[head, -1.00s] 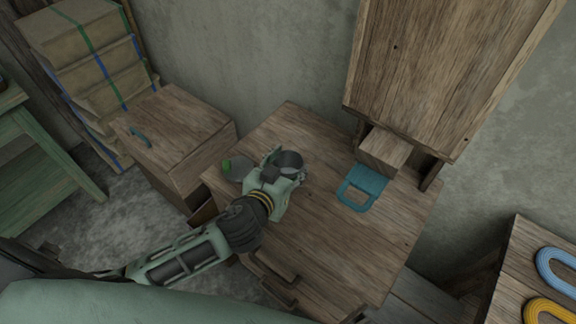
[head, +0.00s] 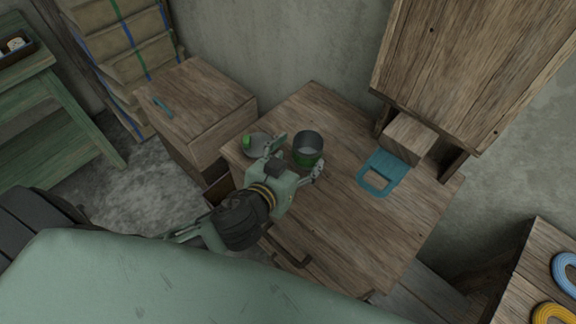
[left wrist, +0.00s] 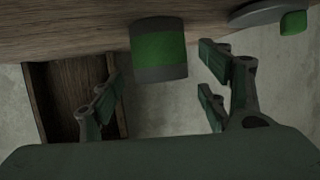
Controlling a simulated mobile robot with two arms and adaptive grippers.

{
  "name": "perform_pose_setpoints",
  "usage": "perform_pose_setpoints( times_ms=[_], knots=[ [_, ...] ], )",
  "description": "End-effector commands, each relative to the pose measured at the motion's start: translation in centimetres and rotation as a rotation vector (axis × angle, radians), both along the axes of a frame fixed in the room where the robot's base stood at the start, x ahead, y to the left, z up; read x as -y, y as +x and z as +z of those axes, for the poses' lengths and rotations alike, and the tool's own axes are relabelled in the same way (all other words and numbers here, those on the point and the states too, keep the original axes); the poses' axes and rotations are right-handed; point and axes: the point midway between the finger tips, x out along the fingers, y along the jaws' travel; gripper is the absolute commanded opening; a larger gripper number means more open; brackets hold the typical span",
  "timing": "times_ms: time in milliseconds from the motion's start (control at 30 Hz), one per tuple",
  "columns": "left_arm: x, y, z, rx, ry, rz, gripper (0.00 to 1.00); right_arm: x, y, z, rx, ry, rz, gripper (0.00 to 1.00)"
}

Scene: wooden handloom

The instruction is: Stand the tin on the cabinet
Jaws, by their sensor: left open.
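The tin (head: 307,150) is a dark grey, open-topped cylinder with a green band. It stands upright on the wooden cabinet (head: 340,215), near its left side. My left gripper (head: 298,157) is open, with its fingers apart on either side of the tin's near part. In the left wrist view the tin (left wrist: 158,50) shows upside down against the wood, with a gap to the fingers (left wrist: 158,82) on both sides. My right gripper is not in view.
A grey lid with a green knob (head: 247,141) lies left of the tin. A teal handled piece (head: 385,170) and a wooden block (head: 409,138) are to the right. The cabinet's front middle is clear. An open drawer (left wrist: 75,95) shows in the left wrist view.

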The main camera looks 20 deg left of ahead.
Motion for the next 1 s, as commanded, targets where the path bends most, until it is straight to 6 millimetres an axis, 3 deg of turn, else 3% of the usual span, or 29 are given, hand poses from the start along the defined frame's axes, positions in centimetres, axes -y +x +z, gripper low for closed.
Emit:
perform_pose_setpoints(
  times_ms=[200, 367, 1000],
  knots=[
    [-0.3, -3.6, 1.3, -0.003, -0.002, 0.001, 0.69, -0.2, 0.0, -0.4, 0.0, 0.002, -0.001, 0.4],
    [-0.5, -4.9, 1.9, -0.001, 0.0, 0.001, 0.69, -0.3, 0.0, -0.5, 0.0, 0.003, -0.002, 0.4],
    [-0.5, -5.4, 2.2, 0.001, 0.0, 0.001, 0.69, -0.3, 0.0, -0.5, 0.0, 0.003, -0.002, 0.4]
  ],
)
